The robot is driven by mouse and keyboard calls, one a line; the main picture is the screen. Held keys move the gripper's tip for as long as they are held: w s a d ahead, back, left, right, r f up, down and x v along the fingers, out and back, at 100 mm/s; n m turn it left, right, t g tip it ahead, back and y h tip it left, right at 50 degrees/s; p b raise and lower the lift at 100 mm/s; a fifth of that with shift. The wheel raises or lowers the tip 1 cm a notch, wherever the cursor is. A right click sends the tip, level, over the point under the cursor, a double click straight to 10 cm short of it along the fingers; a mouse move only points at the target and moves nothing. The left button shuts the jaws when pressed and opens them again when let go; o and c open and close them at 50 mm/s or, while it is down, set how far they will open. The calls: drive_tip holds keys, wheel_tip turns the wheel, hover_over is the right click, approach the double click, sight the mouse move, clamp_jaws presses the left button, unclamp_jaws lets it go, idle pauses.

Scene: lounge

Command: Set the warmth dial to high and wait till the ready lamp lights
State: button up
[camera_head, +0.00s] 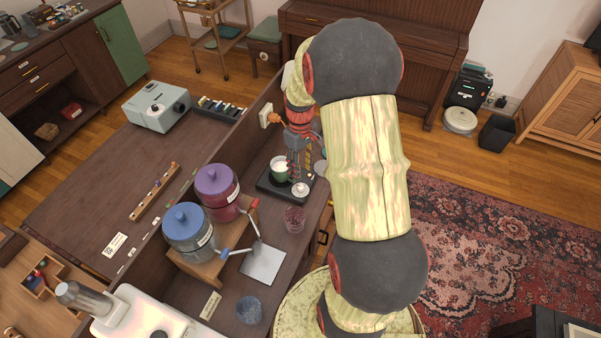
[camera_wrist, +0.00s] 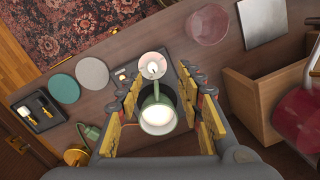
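A dark, flat warmer-like base (camera_head: 268,187) sits on the counter with a green vessel (camera_head: 280,168) on it, white inside. In the wrist view the green vessel (camera_wrist: 158,118) shows between the fingers. Beside it is a pale round disc (camera_head: 300,189) with a small central knob, also in the wrist view (camera_wrist: 152,65); I cannot tell whether it is the warmth dial or a lid. No lit ready lamp can be made out. My gripper (camera_wrist: 160,84) is open, its yellow-padded fingers spread above the base, apparently empty. My arm hides part of the counter in the head view.
A pinkish glass (camera_head: 294,219) stands near the base. Purple (camera_head: 217,188) and blue (camera_head: 188,228) lidded jars with taps stand on a wooden stand. A metal plate (camera_head: 263,264) lies before them. Two round coasters (camera_wrist: 64,88) and a black tray (camera_wrist: 38,112) lie left in the wrist view.

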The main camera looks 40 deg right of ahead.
drive_tip(key=p, duration=0.2)
drive_tip(key=n+p, duration=0.2)
drive_tip(key=n, duration=0.3)
hover_over(301, 186)
drive_tip(key=f, duration=0.4)
drive_tip(key=shift+s+a, duration=0.3)
drive_tip(key=shift+a, duration=0.05)
drive_tip(key=shift+w+d+f+n+t+h, duration=0.1)
drive_tip(key=shift+w+d+n+t+h, duration=0.2)
drive_tip(key=shift+n, duration=0.4)
drive_tip(key=shift+f, duration=3.8)
drive_tip(key=shift+c, duration=0.9)
drive_tip(key=c, duration=0.7)
clamp_jaws()
